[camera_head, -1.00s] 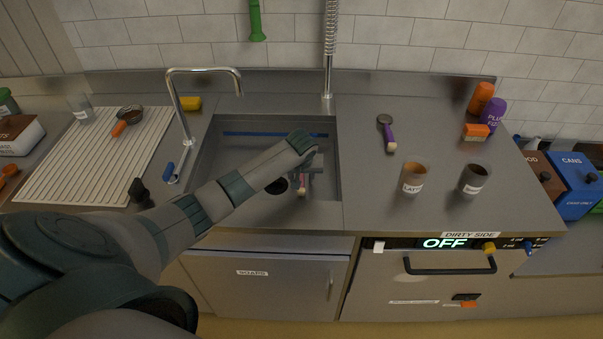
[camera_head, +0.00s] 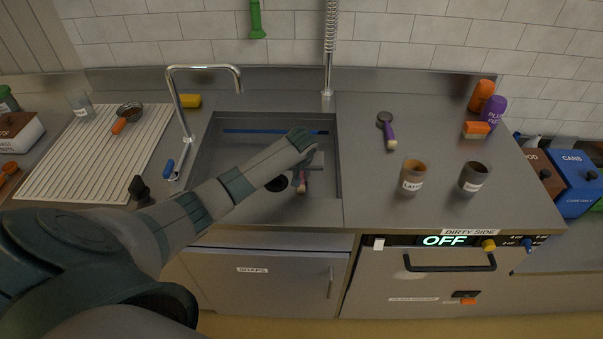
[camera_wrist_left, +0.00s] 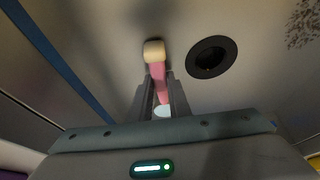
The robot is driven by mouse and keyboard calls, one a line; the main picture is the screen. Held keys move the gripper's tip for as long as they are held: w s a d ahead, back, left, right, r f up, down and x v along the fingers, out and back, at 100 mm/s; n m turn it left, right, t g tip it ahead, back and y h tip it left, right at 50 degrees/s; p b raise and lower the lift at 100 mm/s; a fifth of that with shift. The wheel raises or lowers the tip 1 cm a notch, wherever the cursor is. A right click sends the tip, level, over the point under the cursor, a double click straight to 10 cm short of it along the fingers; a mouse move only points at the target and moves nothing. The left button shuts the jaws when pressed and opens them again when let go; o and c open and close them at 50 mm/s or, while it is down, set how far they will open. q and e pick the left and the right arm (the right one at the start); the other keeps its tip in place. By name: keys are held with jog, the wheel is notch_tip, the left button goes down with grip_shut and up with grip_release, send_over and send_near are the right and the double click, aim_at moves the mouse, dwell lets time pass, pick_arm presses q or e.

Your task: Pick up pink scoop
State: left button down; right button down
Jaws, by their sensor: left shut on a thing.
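The pink scoop (camera_wrist_left: 158,78) lies in the sink, its pink handle ending in a cream tip. In the left wrist view it runs between the two fingers of my left gripper (camera_wrist_left: 161,92), which is shut on it. In the head view the scoop's handle end (camera_head: 301,186) shows just below my left gripper (camera_head: 301,174), low in the sink basin (camera_head: 230,160). The rest of the scoop is hidden by the gripper and wrist. My right gripper is not in view.
The sink has a dark drain (camera_wrist_left: 212,57) beside the scoop and a tall faucet (camera_head: 190,100) at its left. A ribbed drainboard (camera_head: 90,160) lies left.

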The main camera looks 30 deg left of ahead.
aim_at(302, 176)
pick_arm(q)
notch_tip(302, 176, up, 10)
jog(key=b, duration=0.2)
dwell(0.4)
dwell(0.4)
jog(key=s+d+r+m+h+b, duration=0.1)
jog(key=d+r+m+b, duration=0.15)
jog(key=d+r, duration=0.9)
jog(key=s+d+r+m+h, duration=0.1)
jog(key=s+d+r+m, duration=0.2)
jog(key=s+d, duration=0.7)
jog(key=shift+s+m+t+h, duration=0.3)
jog(key=shift+s+m, duration=0.25)
jog(key=shift+s, duration=0.35)
jog(key=shift+a+r, duration=0.1)
jog(key=shift+a, duration=0.05)
